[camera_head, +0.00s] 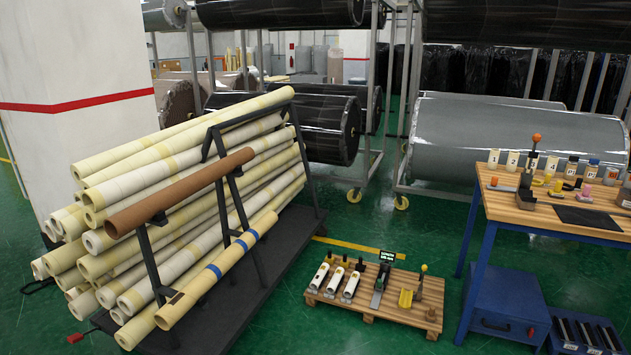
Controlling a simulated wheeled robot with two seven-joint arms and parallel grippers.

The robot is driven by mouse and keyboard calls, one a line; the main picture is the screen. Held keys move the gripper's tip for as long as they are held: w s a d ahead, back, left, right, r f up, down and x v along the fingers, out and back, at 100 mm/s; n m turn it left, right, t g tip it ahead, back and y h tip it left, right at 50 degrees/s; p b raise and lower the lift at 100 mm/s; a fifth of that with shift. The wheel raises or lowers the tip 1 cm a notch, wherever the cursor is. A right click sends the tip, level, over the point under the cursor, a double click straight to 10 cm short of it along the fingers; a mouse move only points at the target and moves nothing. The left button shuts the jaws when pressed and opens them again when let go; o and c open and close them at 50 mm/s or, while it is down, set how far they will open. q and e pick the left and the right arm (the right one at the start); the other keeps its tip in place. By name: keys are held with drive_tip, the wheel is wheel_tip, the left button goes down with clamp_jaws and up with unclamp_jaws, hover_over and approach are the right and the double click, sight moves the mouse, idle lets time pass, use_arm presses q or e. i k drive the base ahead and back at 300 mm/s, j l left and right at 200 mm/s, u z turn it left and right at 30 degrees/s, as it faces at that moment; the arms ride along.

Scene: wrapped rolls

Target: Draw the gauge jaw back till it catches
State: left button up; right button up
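No part marked as a gauge jaw can be picked out for certain at this size. A low wooden pallet (430,322) on the floor carries a dark device (379,284) below a small display with green lettering (387,256). To its right is a yellow cradle-like piece (406,298) beside an upright lever with a yellow knob (424,268). Whether any jaw is drawn back or caught cannot be told. On the wooden-topped bench at right stands a dark fixture (526,190) with an orange-knobbed lever (536,138). Neither of my grippers is in view.
Several short white rolls (335,281) lie on the pallet's left part. A rack (248,215) of long cream rolls and one brown tube (180,193) fills the left. The blue-legged bench (560,216) holds numbered containers.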

sight(380, 286)
drive_tip(key=i+z, duration=0.15)
drive_tip(key=i, duration=0.6)
drive_tip(key=i+j+z, duration=0.15)
drive_tip(key=i, duration=0.6)
